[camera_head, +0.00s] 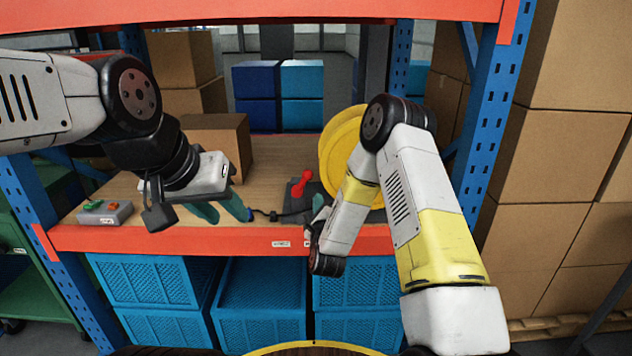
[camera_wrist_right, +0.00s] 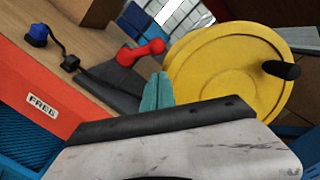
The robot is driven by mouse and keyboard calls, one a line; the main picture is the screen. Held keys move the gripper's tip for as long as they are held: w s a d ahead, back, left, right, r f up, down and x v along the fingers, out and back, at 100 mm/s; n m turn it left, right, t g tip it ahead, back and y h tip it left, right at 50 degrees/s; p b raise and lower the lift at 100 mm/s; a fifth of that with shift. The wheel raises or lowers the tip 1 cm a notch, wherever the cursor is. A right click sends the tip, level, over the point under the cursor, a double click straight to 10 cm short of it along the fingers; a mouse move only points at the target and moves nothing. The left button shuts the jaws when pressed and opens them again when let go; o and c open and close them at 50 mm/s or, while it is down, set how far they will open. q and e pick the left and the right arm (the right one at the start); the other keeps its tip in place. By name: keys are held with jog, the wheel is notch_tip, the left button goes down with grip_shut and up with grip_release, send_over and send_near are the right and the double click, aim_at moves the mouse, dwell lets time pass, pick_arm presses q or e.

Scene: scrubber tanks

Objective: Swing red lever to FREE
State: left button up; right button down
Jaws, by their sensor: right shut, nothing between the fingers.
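The red lever (camera_head: 301,183) stands on a dark grey base plate on the shelf, left of a yellow disc. In the right wrist view the red lever (camera_wrist_right: 141,52) leans, with a rounded knob at each end. My right gripper (camera_wrist_right: 158,92) is shut and empty, its teal fingertips in front of the lever and apart from it in the picture. In the head view it is mostly hidden by my arm. A white label reading FREE (camera_wrist_right: 42,104) is on the orange shelf edge. My left gripper (camera_head: 222,207) is open and empty over the shelf, left of the lever.
The large yellow disc (camera_head: 341,143) with a black handle (camera_wrist_right: 281,70) stands close right of the lever. A dark cable runs to a blue plug (camera_wrist_right: 37,35). A grey button box (camera_head: 103,212) is at left, a cardboard box (camera_head: 222,139) behind. Blue uprights flank the shelf.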

aim_at(306, 174)
jog(key=w, duration=1)
jog(key=shift+a+r, duration=0.2)
jog(key=shift+a, duration=0.15)
jog(key=shift+a+r+n, duration=0.25)
jog(key=shift+r+n, duration=0.1)
jog(key=shift+n, duration=0.15)
jog(key=a+n, duration=0.1)
jog(key=a+r+n, duration=0.1)
jog(key=n, duration=0.1)
jog(key=r+n, duration=0.1)
jog(key=n, duration=0.1)
jog(key=shift+a+g, duration=0.3)
jog(key=shift+a, duration=0.1)
jog(key=a+n, duration=0.2)
jog(key=n, duration=0.1)
jog(key=a+n, duration=0.2)
jog(key=shift+r, duration=0.35)
